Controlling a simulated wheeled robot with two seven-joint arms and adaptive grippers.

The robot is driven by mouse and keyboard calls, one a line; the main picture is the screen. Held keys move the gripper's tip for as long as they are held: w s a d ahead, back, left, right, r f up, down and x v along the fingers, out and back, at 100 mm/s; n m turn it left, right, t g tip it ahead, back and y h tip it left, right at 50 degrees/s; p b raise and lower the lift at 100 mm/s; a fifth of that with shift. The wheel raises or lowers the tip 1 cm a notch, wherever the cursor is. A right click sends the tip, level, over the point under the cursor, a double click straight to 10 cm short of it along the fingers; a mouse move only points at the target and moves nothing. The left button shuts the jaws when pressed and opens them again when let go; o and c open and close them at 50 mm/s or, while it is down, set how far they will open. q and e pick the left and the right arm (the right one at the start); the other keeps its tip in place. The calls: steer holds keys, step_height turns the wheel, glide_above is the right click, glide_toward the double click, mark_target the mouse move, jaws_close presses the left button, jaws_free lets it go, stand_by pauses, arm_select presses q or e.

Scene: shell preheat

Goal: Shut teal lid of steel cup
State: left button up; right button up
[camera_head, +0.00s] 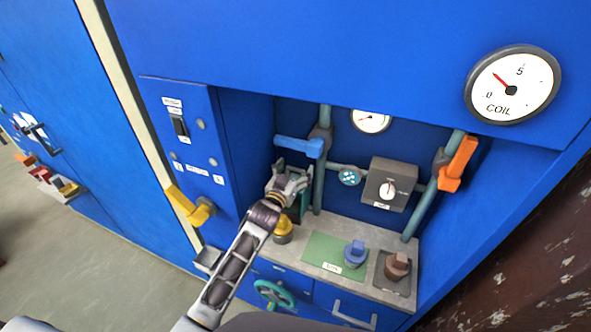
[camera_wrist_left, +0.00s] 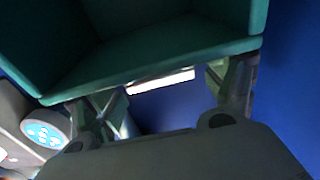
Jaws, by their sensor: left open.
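My left gripper (camera_head: 291,178) is open in the recess of the blue cabinet, below the blue lever, and hides much of what is behind it. In the left wrist view its fingers (camera_wrist_left: 172,88) are spread at the lower edge of a large teal, box-like piece (camera_wrist_left: 150,62). I cannot tell whether they touch it. In the head view only a narrow dark teal strip (camera_head: 305,203) shows beside the gripper. I cannot tell whether this teal piece is the lid, and no steel cup is clearly seen. My right gripper is not in view.
A blue lever (camera_head: 298,146) is just above the gripper, and a yellow knob (camera_head: 283,232) stands below it. A green mat (camera_head: 322,246) lies on the ledge.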

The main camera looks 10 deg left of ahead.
arm_select(q)
steer(key=shift+w, duration=0.2)
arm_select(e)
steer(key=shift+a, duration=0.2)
arm_select(q)
steer(key=shift+c, duration=0.8)
steer(key=c, duration=1.2)
steer(key=shift+c, duration=0.6)
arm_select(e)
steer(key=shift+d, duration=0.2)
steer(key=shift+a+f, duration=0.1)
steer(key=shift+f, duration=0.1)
